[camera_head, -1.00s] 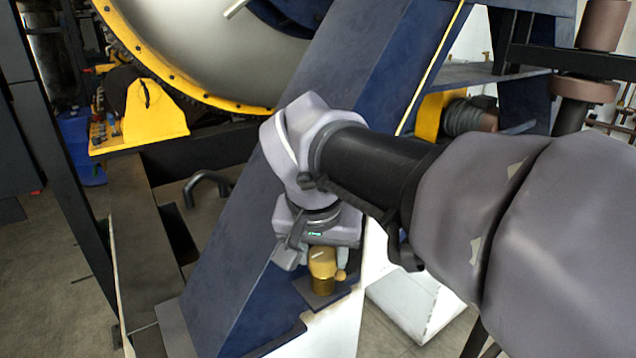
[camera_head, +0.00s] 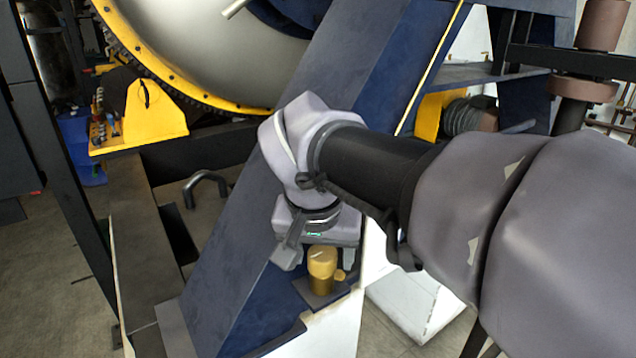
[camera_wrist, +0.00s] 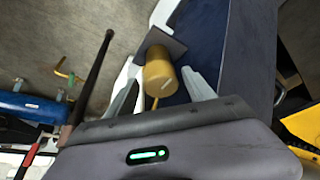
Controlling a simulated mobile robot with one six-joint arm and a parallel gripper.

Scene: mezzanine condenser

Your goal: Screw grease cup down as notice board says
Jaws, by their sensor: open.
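The grease cup (camera_head: 322,263) is a brass cylinder with a small side knob, upright on a dark plate (camera_head: 305,290) beside the blue slanted beam. In the wrist view, the cup (camera_wrist: 161,74) shows its rounded top with a pale mark, between the two fingers. My gripper (camera_head: 318,254) is above the cup, fingers pointing down. Its fingers (camera_wrist: 162,92) are spread on either side of the cup, with visible gaps; it is open and holds nothing. The notice board does not show in any view.
The blue slanted beam (camera_head: 232,265) runs close along the left of the cup. A white panel (camera_head: 335,325) lies just below the plate. A large yellow-rimmed drum (camera_head: 190,45) stands behind, and a bent dark handle (camera_head: 207,182) is at the left.

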